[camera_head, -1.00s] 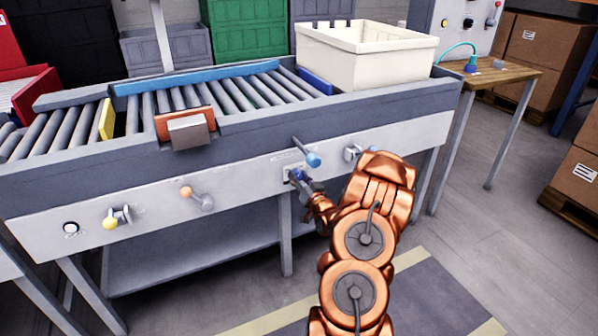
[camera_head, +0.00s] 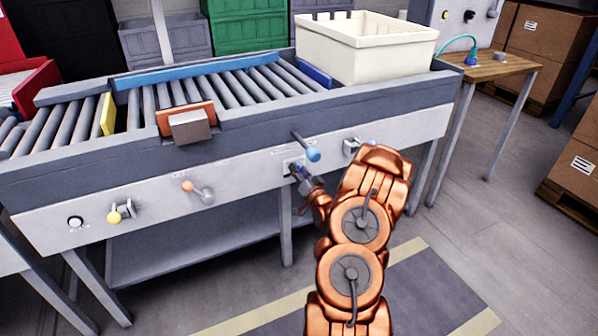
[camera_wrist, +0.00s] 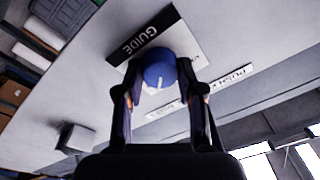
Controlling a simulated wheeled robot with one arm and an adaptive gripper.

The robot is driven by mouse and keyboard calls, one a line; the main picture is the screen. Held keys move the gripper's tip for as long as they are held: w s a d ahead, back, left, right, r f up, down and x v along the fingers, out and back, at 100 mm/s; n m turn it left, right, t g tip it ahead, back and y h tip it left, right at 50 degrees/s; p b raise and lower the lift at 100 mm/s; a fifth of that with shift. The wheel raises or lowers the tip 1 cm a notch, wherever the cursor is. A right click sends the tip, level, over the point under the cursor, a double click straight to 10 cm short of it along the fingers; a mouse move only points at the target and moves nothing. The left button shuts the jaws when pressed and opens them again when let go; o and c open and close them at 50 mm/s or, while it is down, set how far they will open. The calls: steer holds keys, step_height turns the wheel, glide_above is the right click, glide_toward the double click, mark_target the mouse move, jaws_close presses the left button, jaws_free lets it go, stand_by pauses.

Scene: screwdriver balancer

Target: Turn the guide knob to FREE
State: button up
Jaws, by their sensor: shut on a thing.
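The guide knob (camera_wrist: 160,70) is a round blue knob with a white pointer line, on the light front panel of the conveyor. In the wrist view it sits between the two fingers of my gripper (camera_wrist: 160,95), which is shut on it. A black label reading GUIDE (camera_wrist: 146,36) is beside the knob. In the head view my gripper (camera_head: 300,174) is at the panel, and the fingers mostly hide the knob. I cannot read any FREE mark in either view.
A lever with a light blue ball (camera_head: 313,155) sticks out just above my gripper. Levers with an orange ball (camera_head: 187,185) and a yellow ball (camera_head: 114,217) are further left. A cream crate (camera_head: 365,50) stands on the conveyor. Floor in front is free.

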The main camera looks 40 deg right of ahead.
steer(key=o, duration=1.1)
steer(key=shift+o, duration=0.2)
steer(key=v, duration=1.2)
steer(key=shift+w+a, duration=0.1)
